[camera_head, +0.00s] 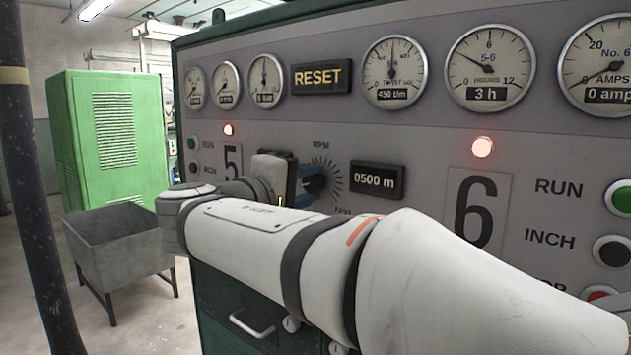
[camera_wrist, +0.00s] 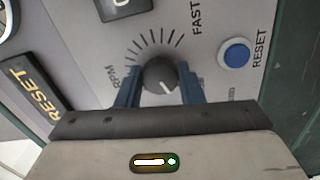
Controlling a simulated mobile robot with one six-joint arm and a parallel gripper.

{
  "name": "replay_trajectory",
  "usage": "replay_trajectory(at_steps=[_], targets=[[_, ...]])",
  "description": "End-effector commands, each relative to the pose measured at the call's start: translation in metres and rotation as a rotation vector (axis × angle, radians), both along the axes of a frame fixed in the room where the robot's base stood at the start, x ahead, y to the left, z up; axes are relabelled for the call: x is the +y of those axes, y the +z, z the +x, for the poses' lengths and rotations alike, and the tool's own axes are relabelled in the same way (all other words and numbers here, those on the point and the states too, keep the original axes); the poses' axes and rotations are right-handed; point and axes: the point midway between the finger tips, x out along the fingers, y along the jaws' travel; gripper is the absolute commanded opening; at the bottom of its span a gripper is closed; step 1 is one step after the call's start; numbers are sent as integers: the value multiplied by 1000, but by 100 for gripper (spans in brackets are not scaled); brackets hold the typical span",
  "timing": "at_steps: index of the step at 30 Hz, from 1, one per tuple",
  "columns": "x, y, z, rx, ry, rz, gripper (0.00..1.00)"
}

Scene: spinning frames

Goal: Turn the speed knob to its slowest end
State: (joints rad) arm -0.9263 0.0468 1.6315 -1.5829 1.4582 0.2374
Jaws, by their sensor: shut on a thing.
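The speed knob (camera_wrist: 160,74) is a dark round knob on the grey panel, with tick marks fanned around its upper side in the wrist view. A small pale mark shows on its lower right edge there; its exact setting is hard to tell. The word FAST is printed above right of the scale. My gripper (camera_wrist: 159,88) has its two blue fingers on either side of the knob, shut on it. In the head view my gripper (camera_head: 296,182) reaches the panel beside the scale, and it and my arm hide much of the knob and the lettering near it.
A blue RESET button (camera_wrist: 235,54) sits right of the knob in the wrist view. A 0500 m display (camera_head: 378,180) is near the knob in the head view. Gauges line the panel above, and RUN and INCH buttons (camera_head: 612,250) are at right. A grey bin (camera_head: 115,245) stands left.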

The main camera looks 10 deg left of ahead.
Motion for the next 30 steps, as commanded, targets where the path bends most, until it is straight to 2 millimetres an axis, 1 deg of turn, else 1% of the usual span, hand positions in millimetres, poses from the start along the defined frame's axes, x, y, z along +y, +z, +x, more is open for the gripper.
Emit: replay_trajectory(at_steps=[6, 15, 21, 30], targets=[[0, 2, 0, 93, 0, -158, 11], [1, 2, 0, 180, 1, -307, 11], [1, 1, 0, 209, 1, -356, 11], [1, 0, 0, 220, 1, -374, 11]])
